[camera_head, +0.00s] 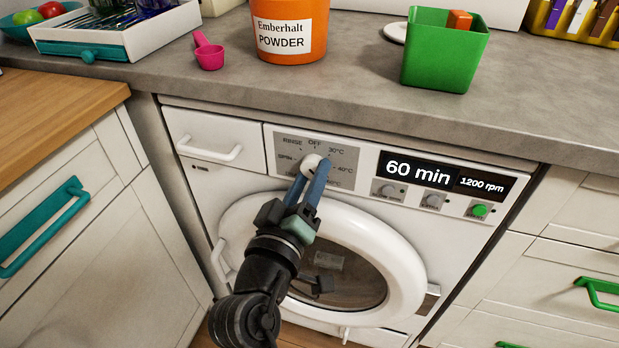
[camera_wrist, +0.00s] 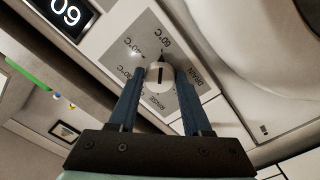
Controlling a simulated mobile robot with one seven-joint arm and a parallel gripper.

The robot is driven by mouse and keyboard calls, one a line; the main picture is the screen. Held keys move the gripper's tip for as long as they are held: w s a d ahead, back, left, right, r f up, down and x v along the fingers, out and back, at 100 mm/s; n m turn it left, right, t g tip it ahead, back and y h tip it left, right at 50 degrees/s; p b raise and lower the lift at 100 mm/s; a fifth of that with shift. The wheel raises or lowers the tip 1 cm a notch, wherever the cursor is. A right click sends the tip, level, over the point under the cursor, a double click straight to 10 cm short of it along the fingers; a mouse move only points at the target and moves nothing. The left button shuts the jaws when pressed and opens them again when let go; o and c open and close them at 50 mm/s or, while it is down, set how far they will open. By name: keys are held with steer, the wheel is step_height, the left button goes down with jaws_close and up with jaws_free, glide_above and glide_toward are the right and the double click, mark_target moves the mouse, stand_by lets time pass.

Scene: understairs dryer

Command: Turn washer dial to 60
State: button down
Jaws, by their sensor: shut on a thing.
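The washer dial (camera_head: 311,162) is a small white round knob on a grey panel on the washer front. Labels RINSE, OFF, 30°C, 40°C and SPIN show around it in the head view. My gripper (camera_head: 314,170) reaches up from below, its blue fingers shut on the dial. In the wrist view the dial (camera_wrist: 160,76) sits between the two fingertips of my gripper (camera_wrist: 161,75). A dark line crosses its face, and a dark pointer at its edge points roughly toward the 60°C label (camera_wrist: 166,37). The fingers hide part of the panel.
The washer's round door (camera_head: 395,255) is shut below the panel. The display (camera_head: 420,172) reads 60 min and 1200 rpm, with buttons beneath. A drawer handle (camera_head: 208,150) sits left of the panel. The counter above holds an orange powder tub (camera_head: 288,15) and a green bin (camera_head: 440,60).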

steer(key=shift+c, duration=1.8)
jaws_free()
steer(key=shift+s, duration=0.15)
steer(key=p+v, duration=0.1)
steer(key=v, duration=1.1)
steer(key=shift+s, duration=0.35)
steer(key=shift+a, duration=0.15)
